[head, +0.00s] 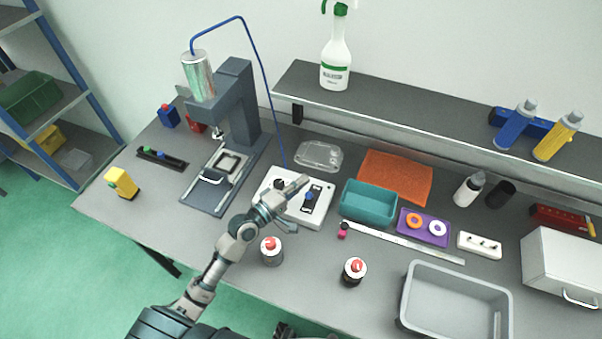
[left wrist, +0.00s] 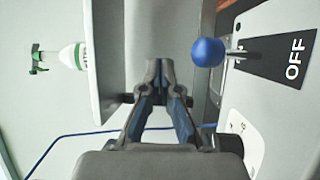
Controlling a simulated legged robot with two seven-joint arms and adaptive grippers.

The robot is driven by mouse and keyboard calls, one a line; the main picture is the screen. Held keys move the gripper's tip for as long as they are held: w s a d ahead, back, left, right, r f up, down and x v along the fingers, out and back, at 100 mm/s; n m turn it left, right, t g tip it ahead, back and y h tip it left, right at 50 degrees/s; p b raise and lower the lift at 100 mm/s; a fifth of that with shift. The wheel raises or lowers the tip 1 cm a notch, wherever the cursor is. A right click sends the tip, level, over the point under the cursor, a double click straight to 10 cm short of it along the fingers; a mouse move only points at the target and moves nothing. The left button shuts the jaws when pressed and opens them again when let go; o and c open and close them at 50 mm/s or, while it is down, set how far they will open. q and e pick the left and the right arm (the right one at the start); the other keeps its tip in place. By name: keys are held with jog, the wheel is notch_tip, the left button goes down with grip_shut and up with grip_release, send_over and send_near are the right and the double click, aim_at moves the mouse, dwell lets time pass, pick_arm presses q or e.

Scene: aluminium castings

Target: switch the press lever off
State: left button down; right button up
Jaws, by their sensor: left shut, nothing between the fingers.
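The press lever is a short metal rod with a round blue knob (head: 309,196), on a black plate on the white control box (head: 318,218). In the left wrist view the blue knob (left wrist: 208,52) stands out from the black plate (left wrist: 275,55), which carries the word OFF beside the rod. My left gripper (head: 303,181) is over the box, close to the knob. In the left wrist view my left gripper (left wrist: 160,72) is shut and empty, with the knob beside its tips.
The grey press (head: 236,105) stands left of the box, with a blue hose (head: 262,75) running down behind it. A teal bin (head: 369,202) is close on the right. Two red-topped containers (head: 271,251) (head: 354,271) stand in front. A shelf (head: 400,105) runs along the wall.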

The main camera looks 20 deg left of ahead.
pick_arm(q)
notch_tip(320, 180, up, 6)
jog(key=shift+r, duration=0.15)
jog(key=shift+r, duration=0.1)
dwell(0.5)
